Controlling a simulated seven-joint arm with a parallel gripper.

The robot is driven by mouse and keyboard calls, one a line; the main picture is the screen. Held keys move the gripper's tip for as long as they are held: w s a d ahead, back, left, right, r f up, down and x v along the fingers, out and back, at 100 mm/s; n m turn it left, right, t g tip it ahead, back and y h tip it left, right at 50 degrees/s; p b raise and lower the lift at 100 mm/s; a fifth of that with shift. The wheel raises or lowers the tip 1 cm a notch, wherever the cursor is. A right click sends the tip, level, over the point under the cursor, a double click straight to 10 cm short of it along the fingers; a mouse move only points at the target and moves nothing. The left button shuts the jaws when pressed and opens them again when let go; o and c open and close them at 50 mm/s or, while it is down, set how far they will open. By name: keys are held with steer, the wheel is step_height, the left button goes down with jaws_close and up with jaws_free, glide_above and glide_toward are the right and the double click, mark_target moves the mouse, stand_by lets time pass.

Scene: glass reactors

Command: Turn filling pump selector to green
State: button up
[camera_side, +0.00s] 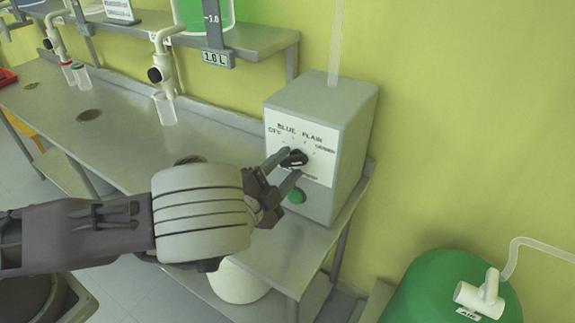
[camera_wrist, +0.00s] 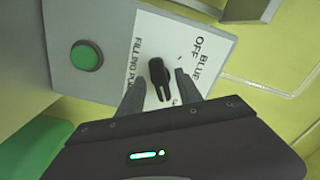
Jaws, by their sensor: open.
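The filling pump is a grey box (camera_side: 345,135) at the right end of the bench. Its white front plate (camera_side: 315,171) reads OFF, BLUE, PLAIN and GREEN around a black selector knob (camera_side: 294,158). A green round button (camera_side: 297,196) sits below the knob. In the wrist view the knob (camera_wrist: 159,80) stands between my fingers, with the green button (camera_wrist: 87,56) to the left. My gripper (camera_side: 285,168) is open, its fingers on either side of the knob. I cannot tell whether they touch it. The fingers hide part of the lettering, and the knob's exact setting is unclear.
A clear beaker (camera_side: 165,108) stands on the bench under a white tap (camera_side: 163,62). A shelf (camera_side: 262,42) holds a green-filled vessel (camera_side: 207,12). A green tank (camera_side: 447,285) stands at lower right, and a white bucket (camera_side: 238,281) is below the bench.

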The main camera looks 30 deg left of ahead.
steer(key=shift+s+r, duration=0.3)
steer(key=shift+s, duration=0.35)
steer(key=shift+s+r, duration=0.25)
steer(key=shift+s, duration=0.35)
step_height(320, 180, up, 6)
steer(key=s+a+n+g+y, duration=0.1)
steer(key=s+a+n+g, duration=0.1)
steer(key=a+n+g, duration=0.55)
steer(key=s+a+r+n+g, duration=0.1)
steer(key=s+r, duration=0.2)
steer(key=s, duration=0.6)
steer(key=s+a+r+n+g, duration=0.2)
steer(key=s+r, duration=0.1)
steer(key=s, duration=0.6)
steer(key=s+a+r+n+g+h, duration=0.1)
steer(key=s+a+r+g, duration=0.1)
steer(key=s, duration=0.7)
steer(key=shift+r+n, duration=0.35)
steer(key=shift+r, duration=0.25)
